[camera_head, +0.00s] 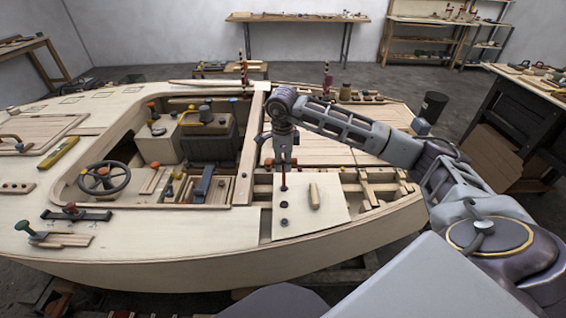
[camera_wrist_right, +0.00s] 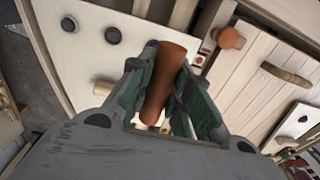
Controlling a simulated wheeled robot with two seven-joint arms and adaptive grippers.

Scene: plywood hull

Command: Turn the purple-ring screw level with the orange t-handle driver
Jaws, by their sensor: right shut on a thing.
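My right gripper (camera_head: 284,166) points down over the pale square panel (camera_head: 325,215) in the head view. It is shut on the orange t-handle driver, whose handle (camera_wrist_right: 165,84) stands between the fingers in the right wrist view. In the head view a thin reddish part of the driver (camera_head: 284,181) shows below the fingers, above a dark screw head in the panel. A small purple patch (camera_wrist_right: 151,43) shows beside the handle top in the wrist view; the rest of the purple-ring screw is hidden. My left gripper is in neither view.
Two other dark screw heads (camera_head: 284,205) (camera_head: 284,222) sit in a row on the panel. A wooden peg-like handle (camera_head: 314,196) stands to their right. The steering wheel (camera_head: 104,178) and cockpit are to the left. Slatted framing (camera_head: 375,187) lies right of the panel.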

